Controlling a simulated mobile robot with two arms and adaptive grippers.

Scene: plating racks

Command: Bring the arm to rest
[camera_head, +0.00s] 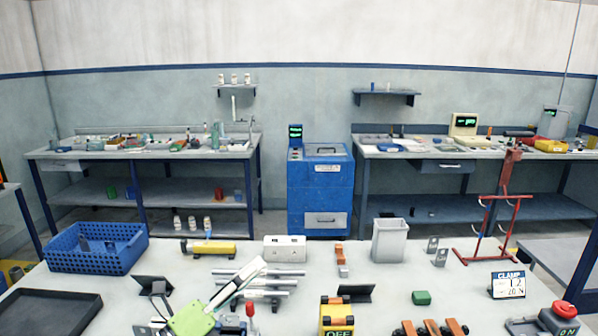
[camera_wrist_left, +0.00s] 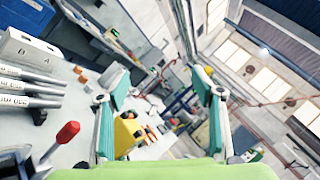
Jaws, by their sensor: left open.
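My left gripper (camera_head: 250,272) shows at the lower middle left of the head view, with a lime-green body and pale fingers pointing up and to the right over the table. In the left wrist view the same gripper (camera_wrist_left: 160,88) has its two teal-padded fingers spread wide apart, with nothing between them. The fingers stand in front of several grey metal rods (camera_head: 292,282) on the table in the head view. My right gripper does not show.
The pale work table (camera_head: 200,268) holds a blue crate (camera_head: 97,248), a black tray (camera_head: 50,312), a grey bin (camera_head: 389,240), a red rack (camera_head: 490,232), a yellow device marked OFF (camera_head: 337,316) and a red button box (camera_head: 562,314). Bare tabletop shows between them.

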